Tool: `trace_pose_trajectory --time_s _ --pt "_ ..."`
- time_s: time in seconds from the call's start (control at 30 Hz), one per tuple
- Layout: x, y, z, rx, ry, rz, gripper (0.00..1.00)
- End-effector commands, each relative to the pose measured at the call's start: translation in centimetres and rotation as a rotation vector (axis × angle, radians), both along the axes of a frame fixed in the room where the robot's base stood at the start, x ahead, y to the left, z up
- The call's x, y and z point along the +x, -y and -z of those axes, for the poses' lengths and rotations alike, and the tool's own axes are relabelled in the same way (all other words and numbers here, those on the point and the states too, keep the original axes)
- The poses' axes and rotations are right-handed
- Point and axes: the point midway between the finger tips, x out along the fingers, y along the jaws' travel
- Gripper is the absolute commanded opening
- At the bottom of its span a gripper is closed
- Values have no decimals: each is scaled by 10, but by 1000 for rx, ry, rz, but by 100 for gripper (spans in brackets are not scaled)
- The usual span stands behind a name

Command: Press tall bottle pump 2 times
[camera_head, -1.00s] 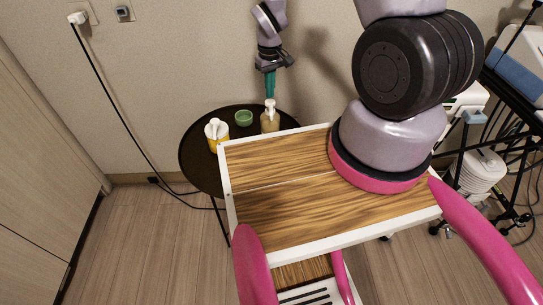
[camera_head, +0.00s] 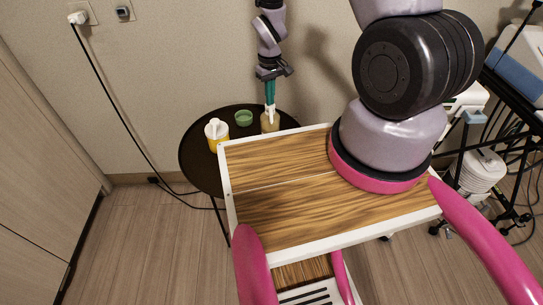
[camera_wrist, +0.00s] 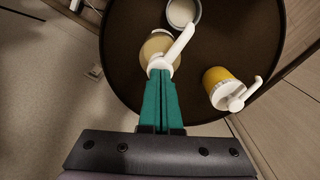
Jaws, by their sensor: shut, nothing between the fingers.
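The tall pump bottle (camera_head: 270,122) has a beige body and a white pump, and stands on the round dark table (camera_head: 196,172). In the wrist view its body (camera_wrist: 157,46) and white pump head (camera_wrist: 180,45) are seen from above. My gripper (camera_head: 270,103) has green fingers, shut with nothing between them. The fingertips (camera_wrist: 160,72) point down at the pump top and overlap its base in the wrist view. Whether they touch or press it I cannot tell. A shorter yellow bottle with a white pump (camera_head: 216,140) stands to the left, apart from the gripper.
A green bowl (camera_head: 243,118) sits on the table between the bottles, towards the back. My wood-topped tray with a white rim lies in front of the table. The wall (camera_head: 180,60) is close behind. A black cable (camera_head: 120,118) hangs at the left.

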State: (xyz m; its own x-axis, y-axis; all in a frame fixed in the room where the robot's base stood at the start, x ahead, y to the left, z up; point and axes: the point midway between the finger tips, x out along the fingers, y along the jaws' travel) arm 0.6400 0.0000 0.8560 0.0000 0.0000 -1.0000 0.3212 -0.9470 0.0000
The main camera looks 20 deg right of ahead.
Motion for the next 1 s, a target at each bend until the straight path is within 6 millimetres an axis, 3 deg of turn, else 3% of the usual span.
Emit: trace_pose_trajectory --time_s 0.23,0.7,1.0 --pt "0 0 -3 0 1 -1 0" --pt "0 0 -29 0 0 -1 0" --pt "0 0 -30 0 0 0 0"
